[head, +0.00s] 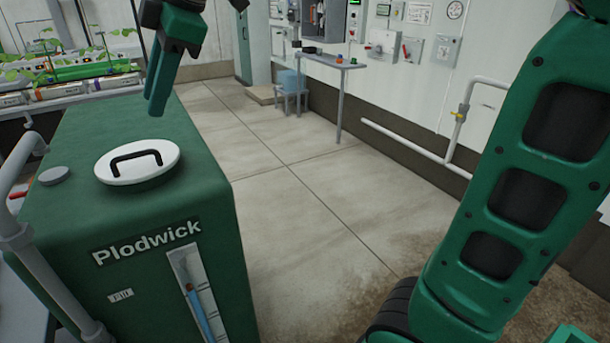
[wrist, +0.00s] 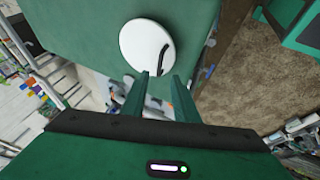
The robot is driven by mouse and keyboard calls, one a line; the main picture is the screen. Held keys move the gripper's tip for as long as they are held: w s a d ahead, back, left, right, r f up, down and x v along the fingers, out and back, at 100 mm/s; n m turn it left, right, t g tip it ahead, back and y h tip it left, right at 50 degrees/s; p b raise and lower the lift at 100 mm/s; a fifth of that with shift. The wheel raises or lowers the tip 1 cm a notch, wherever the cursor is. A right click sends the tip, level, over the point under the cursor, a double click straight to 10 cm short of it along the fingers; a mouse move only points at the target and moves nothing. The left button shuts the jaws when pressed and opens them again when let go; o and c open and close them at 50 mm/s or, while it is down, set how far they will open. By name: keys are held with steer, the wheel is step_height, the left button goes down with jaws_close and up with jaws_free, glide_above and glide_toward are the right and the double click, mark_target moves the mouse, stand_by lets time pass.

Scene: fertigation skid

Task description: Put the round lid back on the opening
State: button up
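The round white lid (head: 138,162) with a black bar handle lies flat on top of the green tank (head: 190,185) marked "Plodwick". It appears to sit on a raised round collar, and a dark band shows under its front edge. The opening itself is hidden, so I cannot tell how well the lid is seated. My gripper (head: 158,108) is above and behind the lid, apart from it. In the wrist view the lid (wrist: 143,46) lies just beyond the fingertips. The two fingers of my gripper (wrist: 162,75) are apart with nothing between them.
A small grey cap (head: 54,176) is on the tank top, left of the lid. A grey pipe (head: 18,205) runs along the tank's left side. Planted trays (head: 75,90) stand behind it.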

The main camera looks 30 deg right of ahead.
steer(key=s+d+f+m+h, duration=0.1)
steer(key=s+d+f+m, duration=0.3)
steer(key=d, duration=0.4)
steer(key=s+d+f+m+g+h, duration=0.1)
steer(key=d+f+m, duration=0.4)
steer(key=d+f, duration=0.15)
steer(key=s+d+f+m+h, duration=0.1)
steer(key=s+d+f+m, duration=0.25)
steer(key=d, duration=0.45)
steer(key=s+d+f+m+g, duration=0.1)
steer(key=s+d+f+m, duration=0.4)
steer(key=s, duration=0.3)
steer(key=s+d+f+m+g+h, duration=0.1)
steer(key=s+d+f+m+g, duration=0.1)
steer(key=s+d+f+m, duration=0.3)
steer(key=s+f+m, duration=0.2)
steer(key=s+f, duration=0.1)
steer(key=s, duration=0.1)
steer(key=shift+s+d, duration=0.15)
steer(key=shift+s, duration=0.15)
